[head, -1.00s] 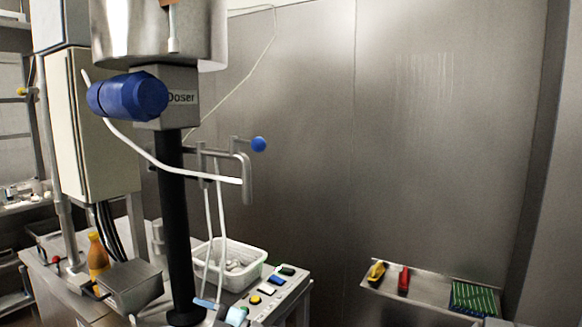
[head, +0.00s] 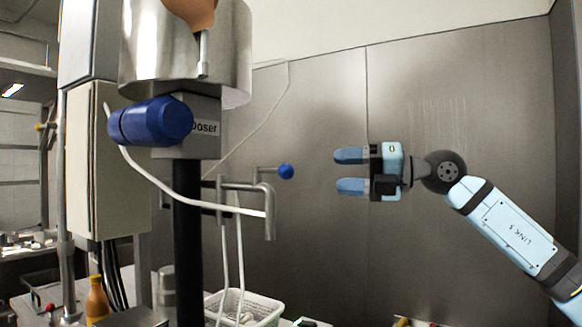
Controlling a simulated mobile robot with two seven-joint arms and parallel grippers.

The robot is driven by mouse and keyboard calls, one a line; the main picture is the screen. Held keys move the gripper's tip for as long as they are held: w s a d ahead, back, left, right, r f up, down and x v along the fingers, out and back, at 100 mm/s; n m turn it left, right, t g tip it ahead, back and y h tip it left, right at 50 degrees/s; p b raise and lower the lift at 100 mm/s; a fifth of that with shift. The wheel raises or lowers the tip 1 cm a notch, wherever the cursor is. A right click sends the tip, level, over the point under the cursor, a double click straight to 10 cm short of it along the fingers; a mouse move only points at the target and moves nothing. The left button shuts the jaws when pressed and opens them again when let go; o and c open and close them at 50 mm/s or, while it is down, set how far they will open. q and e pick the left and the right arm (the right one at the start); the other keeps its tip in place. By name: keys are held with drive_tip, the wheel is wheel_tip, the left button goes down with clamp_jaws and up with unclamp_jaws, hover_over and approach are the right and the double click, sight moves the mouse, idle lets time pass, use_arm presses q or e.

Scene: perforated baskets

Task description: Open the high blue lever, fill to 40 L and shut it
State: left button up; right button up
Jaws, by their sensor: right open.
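The high blue lever shows as a blue ball knob (head: 286,171) on the end of a bent metal rod, at the right of the metal pipe bracket (head: 240,190). My right gripper (head: 350,171) is to the right of the knob, level with it and pointing left. Its two blue fingers are apart with nothing between them, and a gap separates them from the knob. The doser (head: 205,127) stands left of the bracket, with a large blue cylinder on its front. No litre readout can be made out. My left gripper is not in view.
A white hose (head: 190,186) curves from the blue cylinder to the bracket. An orange bottle (head: 97,298) stands at lower left. The steel wall behind is bare.

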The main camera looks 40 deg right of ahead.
sight(285, 171)
drive_tip(key=p+x, duration=0.4)
drive_tip(key=x, duration=0.6)
drive_tip(key=shift+w+a+r, duration=0.1)
drive_tip(key=shift+w+a, duration=0.15)
drive_tip(key=shift+a, duration=0.1)
drive_tip(key=shift+w+a, duration=0.25)
drive_tip(key=shift+w, duration=0.15)
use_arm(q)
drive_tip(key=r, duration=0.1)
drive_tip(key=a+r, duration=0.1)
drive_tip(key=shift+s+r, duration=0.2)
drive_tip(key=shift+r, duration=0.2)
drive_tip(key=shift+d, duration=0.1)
use_arm(e)
clamp_jaws()
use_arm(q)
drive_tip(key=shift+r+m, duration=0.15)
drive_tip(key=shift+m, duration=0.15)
